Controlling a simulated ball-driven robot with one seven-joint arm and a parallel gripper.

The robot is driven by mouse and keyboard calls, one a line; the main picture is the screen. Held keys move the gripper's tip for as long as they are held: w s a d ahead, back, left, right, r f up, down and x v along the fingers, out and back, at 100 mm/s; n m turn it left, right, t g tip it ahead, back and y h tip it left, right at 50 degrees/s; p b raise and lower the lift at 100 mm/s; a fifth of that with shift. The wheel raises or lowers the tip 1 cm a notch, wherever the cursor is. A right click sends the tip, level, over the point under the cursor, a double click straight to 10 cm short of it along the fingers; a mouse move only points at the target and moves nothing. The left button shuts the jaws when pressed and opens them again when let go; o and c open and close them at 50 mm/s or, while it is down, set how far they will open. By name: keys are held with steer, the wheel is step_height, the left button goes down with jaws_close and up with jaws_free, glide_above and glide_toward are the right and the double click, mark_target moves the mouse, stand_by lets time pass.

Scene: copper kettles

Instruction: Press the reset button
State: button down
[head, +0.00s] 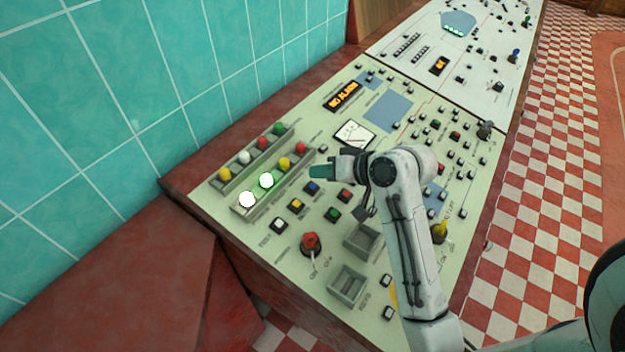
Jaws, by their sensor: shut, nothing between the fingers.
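The sloping cream control panel (235,222) fills the middle of the head view. It carries a white square button (278,224), a yellow one (296,205), a blue one (312,188), a green one (332,214) and a red one (345,195). The labels are too small to read, so I cannot tell which is the reset button.
Two rows of round lamps stand at the left, including a lit white lamp (247,200). A red knob (311,241) and raised grey boxes (347,286) stand nearer. An orange display (343,96) reads "NO ALARM". A teal tiled wall (100,110) bounds the left.

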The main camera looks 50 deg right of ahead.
steer(key=r+p, duration=0.2)
steer(key=r, duration=0.1)
steer(key=shift+s, duration=0.3)
